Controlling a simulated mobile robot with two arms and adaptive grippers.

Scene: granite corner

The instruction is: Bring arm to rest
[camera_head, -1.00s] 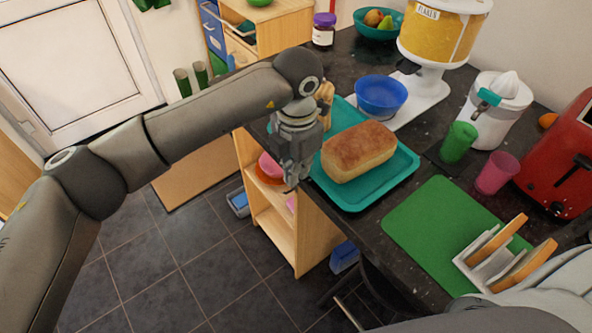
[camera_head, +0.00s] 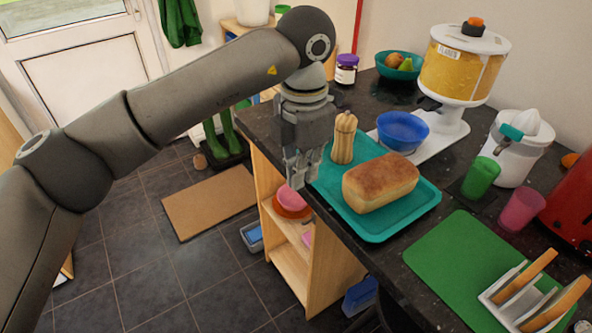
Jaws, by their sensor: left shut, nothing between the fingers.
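My left gripper (camera_head: 300,178) points down at the left edge of the dark worktop (camera_head: 392,262), just left of the teal tray (camera_head: 372,231). Its fingers are shut and hold nothing. The arm reaches in from the left. My right gripper is not in view.
A blue bowl (camera_head: 402,131), a cereal dispenser (camera_head: 463,62), a white juicer (camera_head: 515,149), a green cup (camera_head: 481,177) and a pink cup (camera_head: 521,210) stand behind. A green board (camera_head: 464,259) and toast rack (camera_head: 520,302) lie right. Open shelves (camera_head: 285,262) stand below the gripper.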

